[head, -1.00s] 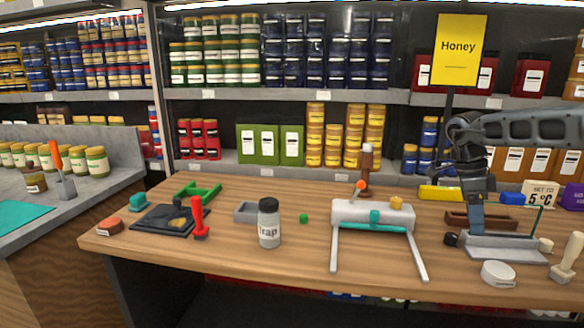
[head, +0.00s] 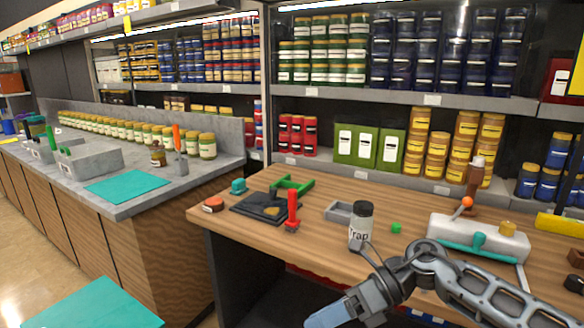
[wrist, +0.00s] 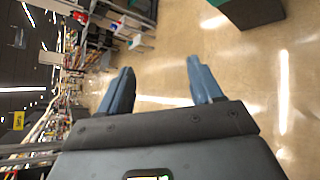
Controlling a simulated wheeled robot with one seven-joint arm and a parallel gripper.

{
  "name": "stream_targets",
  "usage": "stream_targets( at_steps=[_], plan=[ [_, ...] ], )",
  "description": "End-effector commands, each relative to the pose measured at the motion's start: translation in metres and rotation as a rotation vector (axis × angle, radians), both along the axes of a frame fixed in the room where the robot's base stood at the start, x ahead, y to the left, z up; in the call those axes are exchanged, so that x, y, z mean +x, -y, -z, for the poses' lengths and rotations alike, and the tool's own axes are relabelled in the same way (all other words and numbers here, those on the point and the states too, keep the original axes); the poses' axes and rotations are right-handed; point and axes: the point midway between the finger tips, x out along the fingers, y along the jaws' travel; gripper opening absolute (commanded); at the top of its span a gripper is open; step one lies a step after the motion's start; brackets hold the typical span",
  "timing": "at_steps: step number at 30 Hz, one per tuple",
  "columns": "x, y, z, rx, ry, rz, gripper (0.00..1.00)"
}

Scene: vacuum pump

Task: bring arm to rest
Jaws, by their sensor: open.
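My gripper (wrist: 158,85) is open and empty in the wrist view, with its two blue fingers apart over bare floor. In the head view my gripper (head: 328,314) is at the bottom, in front of the wooden workbench, with its blue fingertip pointing to the lower left. My arm reaches in from the lower right, with its bent wrist overlapping the bench's front edge.
The wooden workbench (head: 335,187) holds a jar labelled Trap (head: 360,228), a red-handled tool (head: 292,208), a dark tray (head: 262,207) and a white device with teal parts (head: 478,238). A grey counter (head: 150,201) stands at left. Stocked shelves rise behind.

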Motion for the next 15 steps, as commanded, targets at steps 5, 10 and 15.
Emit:
stream_targets(
  at_steps=[5, 10, 15],
  plan=[
    [-0.036, -0.092, -0.048, 0.346, -0.11, 0.047, 0.65],
    [-0.063, -0.137, -0.098, 0.639, -0.253, 0.113, 0.65],
    [-0.085, -0.15, -0.137, 0.904, -0.424, 0.194, 0.65]
  ],
)
